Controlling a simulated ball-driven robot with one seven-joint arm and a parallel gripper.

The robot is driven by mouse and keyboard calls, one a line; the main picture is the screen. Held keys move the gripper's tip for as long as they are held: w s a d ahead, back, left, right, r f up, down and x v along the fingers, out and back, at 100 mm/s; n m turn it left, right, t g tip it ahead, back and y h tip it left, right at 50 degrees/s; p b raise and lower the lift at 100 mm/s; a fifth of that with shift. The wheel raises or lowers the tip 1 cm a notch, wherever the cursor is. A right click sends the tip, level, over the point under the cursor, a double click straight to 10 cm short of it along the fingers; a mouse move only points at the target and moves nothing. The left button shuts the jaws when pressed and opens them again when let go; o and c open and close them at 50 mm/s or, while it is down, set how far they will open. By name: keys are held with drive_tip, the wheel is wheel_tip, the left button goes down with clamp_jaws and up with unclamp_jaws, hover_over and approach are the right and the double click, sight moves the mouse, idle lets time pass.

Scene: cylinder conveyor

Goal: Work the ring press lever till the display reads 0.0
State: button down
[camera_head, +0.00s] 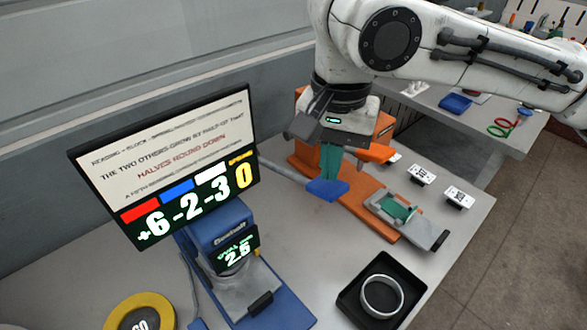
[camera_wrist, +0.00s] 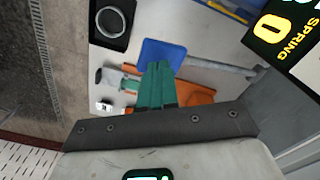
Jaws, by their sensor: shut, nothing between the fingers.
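The blue ring press (camera_head: 270,300) stands at the front left, with a small display (camera_head: 236,252) that appears to read 2.6. Its lever is a grey rod (camera_head: 285,172) ending in a flat blue paddle (camera_head: 328,190); the paddle also shows in the wrist view (camera_wrist: 160,51). My gripper (camera_head: 329,174) is shut and empty, its green fingertips at the paddle's upper edge. In the wrist view the fingertips (camera_wrist: 159,66) overlap the paddle; I cannot tell whether they touch it. A screen (camera_head: 175,165) behind the press shows +6, -2, -3 and 0 under coloured bars.
A black tray (camera_head: 352,300) holds a metal ring (camera_head: 382,296) at the front. An orange fixture (camera_head: 370,215) with a grey-green clamp (camera_head: 400,210) lies right of the lever. A yellow disc (camera_head: 140,312) is at the front left. Small white tags (camera_head: 421,174) stand at the right.

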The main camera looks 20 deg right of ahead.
idle(0.3)
drive_tip(key=shift+f+b, duration=3.4)
drive_tip(key=shift+f, duration=2.75)
wheel_tip(320, 180, up, 11)
drive_tip(key=p, duration=1.1)
wheel_tip(320, 180, up, 2)
drive_tip(key=shift+r+p, duration=0.15)
drive_tip(key=shift+p, duration=0.95)
drive_tip(key=shift+r, duration=1)
drive_tip(key=shift+s, duration=0.1)
